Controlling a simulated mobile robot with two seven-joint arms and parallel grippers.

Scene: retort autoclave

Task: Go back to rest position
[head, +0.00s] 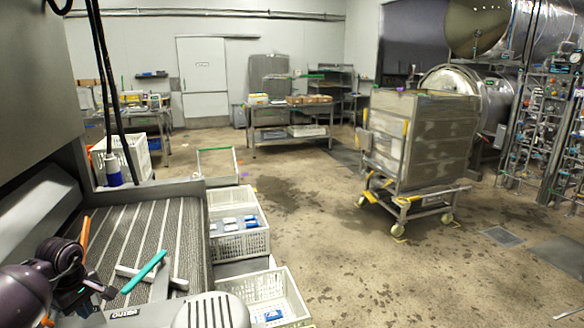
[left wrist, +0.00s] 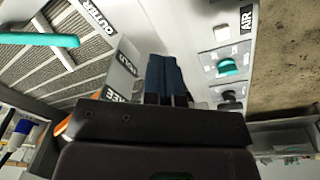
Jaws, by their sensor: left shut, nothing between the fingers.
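My left gripper (head: 98,291) is at the lower left of the head view, beside the ribbed grey bed of a machine (head: 120,235). In the left wrist view its dark blue fingers (left wrist: 164,76) are together with nothing between them. They point toward a grey panel with an AIR label (left wrist: 248,20) and a teal knob (left wrist: 228,67), and look apart from the knob. A lever with a teal grip (head: 145,272) lies across the bed near the gripper; the grip also shows in the left wrist view (left wrist: 40,40). My right gripper is not in view.
White crates (head: 240,245) with packs stand along the machine's right side, another crate (head: 268,288) nearer. A wheeled cart with a tall metal stack (head: 420,140) stands on the right before the round autoclave (head: 495,95). The wet floor (head: 320,225) between is mostly clear.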

